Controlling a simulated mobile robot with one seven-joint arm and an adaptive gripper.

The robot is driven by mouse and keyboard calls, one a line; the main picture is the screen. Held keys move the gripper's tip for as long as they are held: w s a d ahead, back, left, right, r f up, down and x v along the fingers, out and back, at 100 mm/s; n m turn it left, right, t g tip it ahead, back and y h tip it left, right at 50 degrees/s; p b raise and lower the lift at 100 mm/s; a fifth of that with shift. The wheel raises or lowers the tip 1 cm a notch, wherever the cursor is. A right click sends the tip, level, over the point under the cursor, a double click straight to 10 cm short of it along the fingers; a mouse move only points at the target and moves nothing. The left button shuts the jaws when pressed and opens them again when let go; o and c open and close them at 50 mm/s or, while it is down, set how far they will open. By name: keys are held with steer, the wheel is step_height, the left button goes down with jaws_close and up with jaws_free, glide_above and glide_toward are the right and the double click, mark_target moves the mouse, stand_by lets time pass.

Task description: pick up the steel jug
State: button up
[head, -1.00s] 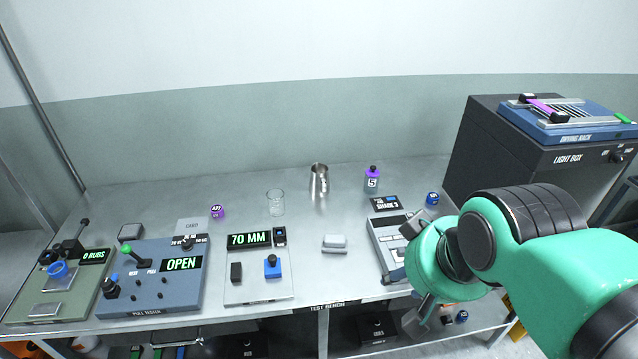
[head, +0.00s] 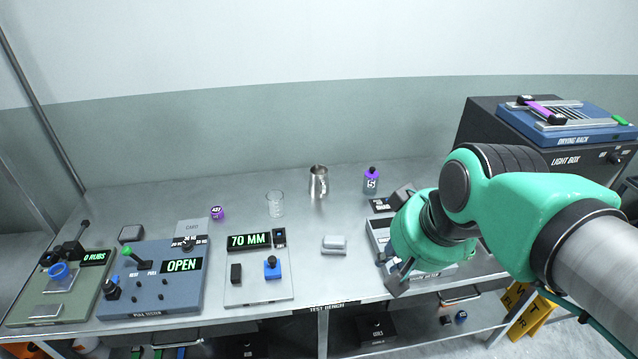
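The steel jug (head: 318,182) stands upright at the back of the metal bench, right of centre. Its handle faces right. My gripper (head: 392,233) is over the right part of the bench, in front of and to the right of the jug, well apart from it. Its two dark fingers show on either side of the green wrist, spread wide with nothing visible between them. The wrist hides part of the grey device below it.
A clear glass (head: 275,203) stands left of the jug, and a purple-capped bottle (head: 371,181) stands right of it. A grey block (head: 334,244) lies in front. The light box (head: 483,127) bounds the bench at right. Control panels (head: 152,277) fill the left front.

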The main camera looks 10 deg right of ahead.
steer(key=w+a+f+m+g+y+p, duration=0.1)
steer(key=w+f+m+y+p, duration=0.15)
steer(key=w, duration=1.25)
steer(key=w+f+m+g+y+p, duration=0.1)
steer(key=w+f+m+y+p, duration=0.2)
steer(key=w, duration=1.3)
steer(key=m+t+y+p, duration=0.3)
steer(key=m+p, duration=0.1)
steer(key=m, duration=0.4)
glide_toward(320, 184)
steer(key=s+d, duration=0.3)
steer(key=s, duration=0.1)
steer(key=shift+s+d, duration=0.35)
steer(key=shift+a+f, duration=0.1)
steer(key=shift+a, duration=0.05)
steer(key=shift+x, duration=4.15)
steer(key=shift+a, duration=0.2)
